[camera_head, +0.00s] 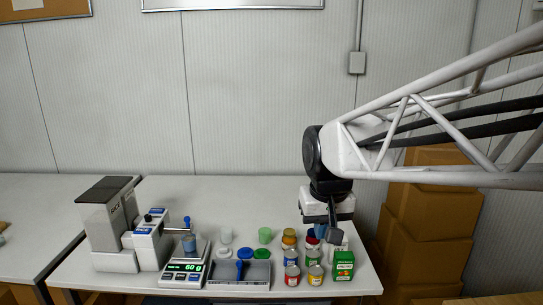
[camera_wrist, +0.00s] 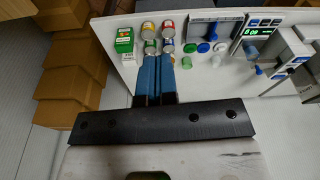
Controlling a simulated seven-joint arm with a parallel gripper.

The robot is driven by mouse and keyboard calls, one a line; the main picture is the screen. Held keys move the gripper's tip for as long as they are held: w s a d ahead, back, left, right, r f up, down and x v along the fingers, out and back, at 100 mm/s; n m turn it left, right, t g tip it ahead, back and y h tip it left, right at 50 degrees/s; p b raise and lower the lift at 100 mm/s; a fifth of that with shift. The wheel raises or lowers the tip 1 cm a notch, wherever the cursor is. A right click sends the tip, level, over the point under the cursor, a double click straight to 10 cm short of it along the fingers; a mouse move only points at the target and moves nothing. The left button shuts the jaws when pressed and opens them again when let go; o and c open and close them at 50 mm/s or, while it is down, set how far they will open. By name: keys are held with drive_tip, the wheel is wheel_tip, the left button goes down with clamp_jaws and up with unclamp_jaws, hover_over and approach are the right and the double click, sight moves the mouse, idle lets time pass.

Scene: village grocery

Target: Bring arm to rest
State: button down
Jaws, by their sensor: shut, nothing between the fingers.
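My arm reaches in from the right in the head view. My gripper (camera_head: 318,232) hangs over the right part of the table, above and behind a group of cans. In the wrist view my gripper (camera_wrist: 165,62) shows two blue fingers side by side, shut with nothing between them. The fingertips point toward the cans (camera_wrist: 148,30). Part of the gripper hides some of the jars behind it in the head view. I cannot tell the exact gap between fingertips and cans.
The white table (camera_head: 215,190) carries a scale (camera_head: 185,276) reading 60, a grey tray (camera_head: 240,285), several lids and cups, and a green box (camera_head: 343,265). A grinder-like machine (camera_head: 110,235) stands left. Stacked cartons (camera_head: 430,215) stand right of the table. The table's back is clear.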

drive_tip(key=s+d+f, duration=0.3)
drive_tip(key=s+d, duration=0.1)
drive_tip(key=s, duration=0.4)
drive_tip(key=s+d+f+m, duration=0.1)
drive_tip(key=s+d+f, duration=0.2)
drive_tip(key=s, duration=0.5)
drive_tip(key=shift+s+d+f+m+t, duration=0.3)
drive_tip(key=shift+s+d, duration=0.1)
drive_tip(key=shift+d, duration=0.25)
